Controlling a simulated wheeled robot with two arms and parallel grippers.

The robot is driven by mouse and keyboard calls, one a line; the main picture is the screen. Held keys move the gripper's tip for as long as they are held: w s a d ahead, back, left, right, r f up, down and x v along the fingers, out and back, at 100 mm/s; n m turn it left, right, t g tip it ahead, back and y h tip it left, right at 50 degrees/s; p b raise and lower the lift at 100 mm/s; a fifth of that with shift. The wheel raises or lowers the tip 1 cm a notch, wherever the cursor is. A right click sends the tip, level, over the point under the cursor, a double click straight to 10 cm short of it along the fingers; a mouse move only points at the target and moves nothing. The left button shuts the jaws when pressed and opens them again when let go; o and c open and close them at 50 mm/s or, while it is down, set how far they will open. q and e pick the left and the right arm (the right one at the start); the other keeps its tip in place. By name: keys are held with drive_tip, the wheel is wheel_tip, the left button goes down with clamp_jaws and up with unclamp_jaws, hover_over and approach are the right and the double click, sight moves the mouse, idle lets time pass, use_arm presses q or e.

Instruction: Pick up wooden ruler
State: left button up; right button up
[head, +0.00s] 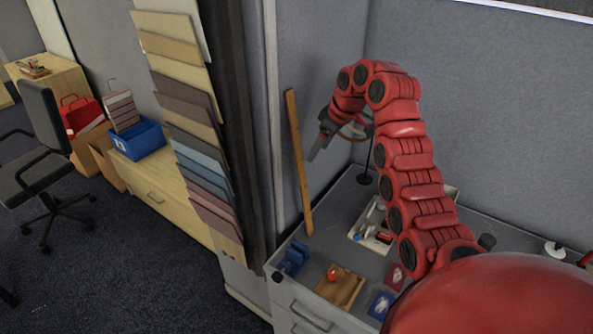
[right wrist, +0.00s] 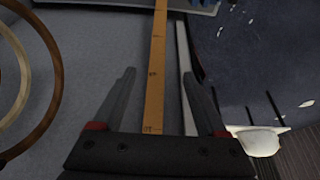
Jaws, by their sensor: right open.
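The wooden ruler (head: 298,160) stands upright, leaning slightly, against the grey partition at the left end of the desk. My right gripper (head: 316,152) is just to the right of the ruler's upper half, with a small gap showing in the head view. In the right wrist view the ruler (right wrist: 156,60) runs lengthwise between the two spread, open fingers of my right gripper (right wrist: 159,76). I cannot tell how far in depth the ruler lies from the fingers. My left gripper is not in view.
Wooden hoops (right wrist: 45,85) hang left of the ruler in the right wrist view. On the desk stand a blue object (head: 292,257), a wooden tray (head: 345,293) and a pale tray (head: 368,236). A rack of hanging sample boards (head: 185,95) is left of the partition.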

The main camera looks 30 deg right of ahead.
drive_tip(key=p, duration=0.3)
approach(303, 178)
drive_tip(key=x, duration=0.5)
drive_tip(key=shift+w+a, duration=0.15)
drive_tip(key=shift+a, duration=0.05)
drive_tip(key=p+x, duration=0.2)
drive_tip(key=x, duration=0.2)
drive_tip(key=shift+d+f+p, duration=0.1)
drive_tip(key=shift+d+p, duration=0.05)
drive_tip(key=shift+p, duration=0.25)
drive_tip(key=shift+x, duration=0.8)
drive_tip(key=shift+d, duration=0.1)
clamp_jaws()
